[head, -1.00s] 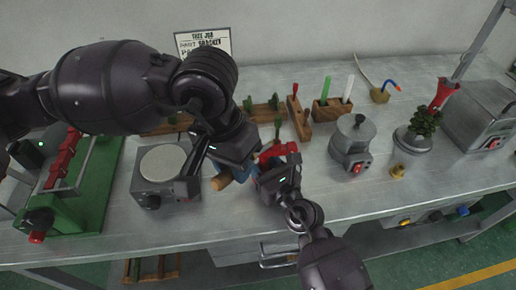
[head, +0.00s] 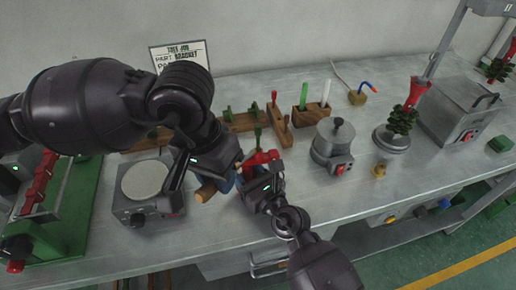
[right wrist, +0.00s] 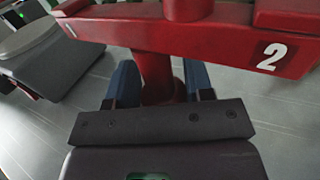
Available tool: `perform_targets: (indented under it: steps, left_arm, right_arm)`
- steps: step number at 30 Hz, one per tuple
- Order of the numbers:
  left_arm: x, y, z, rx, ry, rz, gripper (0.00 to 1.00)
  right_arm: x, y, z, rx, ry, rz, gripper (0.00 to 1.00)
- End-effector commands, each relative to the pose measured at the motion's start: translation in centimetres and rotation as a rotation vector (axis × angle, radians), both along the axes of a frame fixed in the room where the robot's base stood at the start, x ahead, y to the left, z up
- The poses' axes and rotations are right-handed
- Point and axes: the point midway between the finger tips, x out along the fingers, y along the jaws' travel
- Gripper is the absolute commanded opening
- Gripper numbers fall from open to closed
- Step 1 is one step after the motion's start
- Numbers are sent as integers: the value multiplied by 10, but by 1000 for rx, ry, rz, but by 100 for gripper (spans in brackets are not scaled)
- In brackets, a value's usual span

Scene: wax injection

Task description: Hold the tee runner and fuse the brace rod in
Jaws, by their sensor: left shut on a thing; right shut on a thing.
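The red tee runner (right wrist: 205,38), with a white 2 on its crossbar, fills the top of the right wrist view. My right gripper (right wrist: 160,90) is shut on its stem with blue fingertips. In the head view the red tee runner (head: 262,157) shows just beyond my right gripper (head: 250,183), above the bench. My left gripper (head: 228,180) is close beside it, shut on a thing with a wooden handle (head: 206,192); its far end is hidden. A thin green piece (head: 257,132) stands behind the tee runner. I cannot tell whether it is the brace rod or whether it touches the runner.
A hotplate (head: 146,183) and a green machine (head: 75,220) with red parts are at the left. Wooden racks (head: 236,122) lie behind my grippers. A metal pot (head: 331,150), brass piece (head: 379,169) and green wax tree (head: 404,120) stand right. The front right bench is clear.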

Motion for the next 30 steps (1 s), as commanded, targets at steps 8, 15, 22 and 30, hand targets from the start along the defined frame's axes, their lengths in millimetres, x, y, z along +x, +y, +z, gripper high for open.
perform_targets:
  steps: [8, 15, 22, 30]
  left_arm:
    - [2, -1, -1, 0, 0, 0, 0]
    - [4, -2, -2, 0, 0, 1, 0]
    - [5, -3, -2, 0, 0, 1, 0]
    - [7, -4, -3, 0, 0, 1, 0]
  right_arm:
    - [0, 0, -1, -1, 2, 0, 21]
    - [0, 0, -1, -1, 2, 0, 21]
    - [0, 0, -1, -1, 2, 0, 21]
    - [0, 0, -1, -2, 2, 0, 21]
